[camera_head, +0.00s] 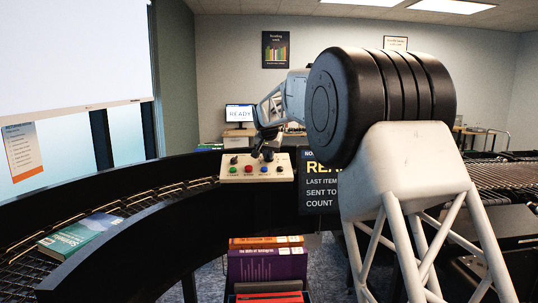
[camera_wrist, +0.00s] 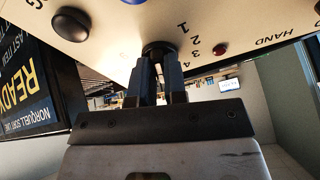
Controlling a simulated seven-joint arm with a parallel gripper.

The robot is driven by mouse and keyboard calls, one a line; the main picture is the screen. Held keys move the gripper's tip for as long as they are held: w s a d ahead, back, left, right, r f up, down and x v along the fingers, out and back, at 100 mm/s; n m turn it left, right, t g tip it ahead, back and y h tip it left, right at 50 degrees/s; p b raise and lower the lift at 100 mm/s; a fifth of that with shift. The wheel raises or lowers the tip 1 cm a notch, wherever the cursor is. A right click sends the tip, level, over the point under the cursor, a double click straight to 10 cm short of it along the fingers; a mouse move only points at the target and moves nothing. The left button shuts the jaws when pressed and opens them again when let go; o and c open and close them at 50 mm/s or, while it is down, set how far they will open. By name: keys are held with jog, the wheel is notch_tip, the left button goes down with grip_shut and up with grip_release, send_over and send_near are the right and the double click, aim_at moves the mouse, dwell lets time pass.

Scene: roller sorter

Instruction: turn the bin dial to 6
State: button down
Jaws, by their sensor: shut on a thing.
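The bin dial (camera_wrist: 158,47) is a dark round knob on the cream control panel (camera_wrist: 200,20). The printed numbers 1, 2, 3 and 4 curve beside it in the wrist view; other numbers are hidden or too small to read. My gripper (camera_wrist: 161,66) has its two dark fingers closed on the dial, one on each side. In the head view my gripper (camera_head: 266,152) reaches down to the top edge of the panel (camera_head: 240,177) and covers the dial. Which number the dial points to cannot be told.
Another dark knob (camera_wrist: 71,24) and a small red light (camera_wrist: 219,51) sit near the dial. A red button (camera_head: 248,169) and a blue button (camera_head: 264,169) are on the panel. A dark READY screen (camera_head: 318,190) stands right of it. A green book (camera_head: 80,236) lies on the curved roller track.

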jog(key=shift+f+m, duration=0.45)
jog(key=shift+m, duration=0.65)
jog(key=c, duration=1.2)
grip_release()
jog(key=shift+o, duration=0.2)
jog(key=shift+w, duration=0.1)
jog(key=shift+r, duration=0.4)
jog(key=shift+r, duration=0.15)
jog(key=v, duration=0.7)
jog(key=shift+a, duration=0.15)
